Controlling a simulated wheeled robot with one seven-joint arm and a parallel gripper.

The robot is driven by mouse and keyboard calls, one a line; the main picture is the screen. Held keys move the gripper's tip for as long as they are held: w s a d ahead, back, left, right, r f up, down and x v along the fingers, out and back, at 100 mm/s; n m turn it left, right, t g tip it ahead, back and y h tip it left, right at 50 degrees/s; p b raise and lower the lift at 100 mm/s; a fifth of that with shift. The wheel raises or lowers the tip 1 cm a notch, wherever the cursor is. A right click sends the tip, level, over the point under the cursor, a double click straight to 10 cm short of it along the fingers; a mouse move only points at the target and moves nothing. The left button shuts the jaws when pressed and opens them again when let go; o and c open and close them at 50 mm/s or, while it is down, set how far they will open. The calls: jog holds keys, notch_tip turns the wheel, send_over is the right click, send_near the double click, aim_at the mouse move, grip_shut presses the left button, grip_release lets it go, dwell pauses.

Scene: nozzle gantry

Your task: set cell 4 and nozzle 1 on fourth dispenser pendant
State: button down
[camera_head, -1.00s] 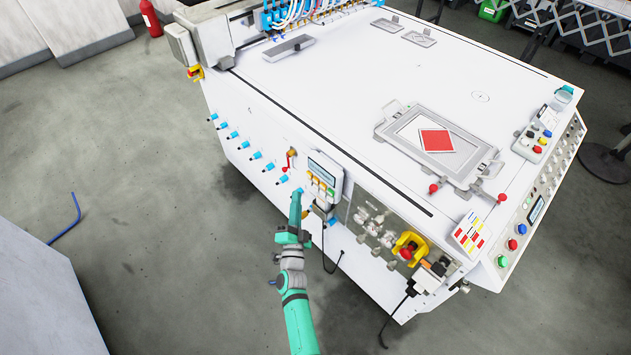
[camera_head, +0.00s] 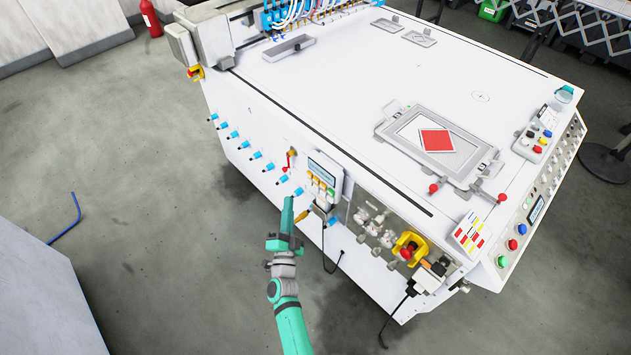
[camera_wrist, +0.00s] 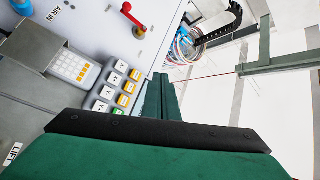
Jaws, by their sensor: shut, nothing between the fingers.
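The pendant (camera_head: 325,177) is a pale box on the front side of the white machine, with a screen on top and yellow and green keys below. In the wrist view its screen (camera_wrist: 70,68) shows a grid of pale cells, too small to read. Beside it are a row of white keys (camera_wrist: 107,93) and a row of yellow keys (camera_wrist: 123,100) ending in a green one. My gripper (camera_head: 289,202) is shut and empty, left of and below the pendant. In the wrist view its fingertips (camera_wrist: 160,78) appear beside the keys, apparently clear of them; my gripper hides what lies below.
A red-handled valve (camera_head: 291,158) is left of the pendant, and blue fittings (camera_head: 241,145) line the machine's front side. An orange-tipped part (camera_head: 303,216) and a black cable (camera_head: 332,262) are below the pendant. A yellow-guarded knob (camera_head: 409,247) is to the right.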

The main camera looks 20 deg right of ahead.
jog(key=w+d, duration=0.2)
jog(key=d, duration=0.6)
jog(key=shift+w, duration=0.4)
dwell(1.7)
jog(key=shift+w+d, duration=0.15)
jog(key=shift+d, duration=0.25)
jog(key=shift+w+d, duration=0.2)
jog(key=shift+d, duration=0.35)
dwell(1.1)
jog(key=shift+s+a, duration=0.2)
jog(key=shift+a, duration=0.3)
jog(key=shift+s+a, duration=0.15)
jog(key=shift+a, duration=0.35)
jog(key=shift+s+a, duration=0.3)
jog(key=shift+a, duration=0.5)
jog(key=shift+s+a, duration=0.25)
jog(key=shift+a, duration=0.5)
jog(key=shift+s+a, duration=0.3)
jog(key=shift+a, duration=0.5)
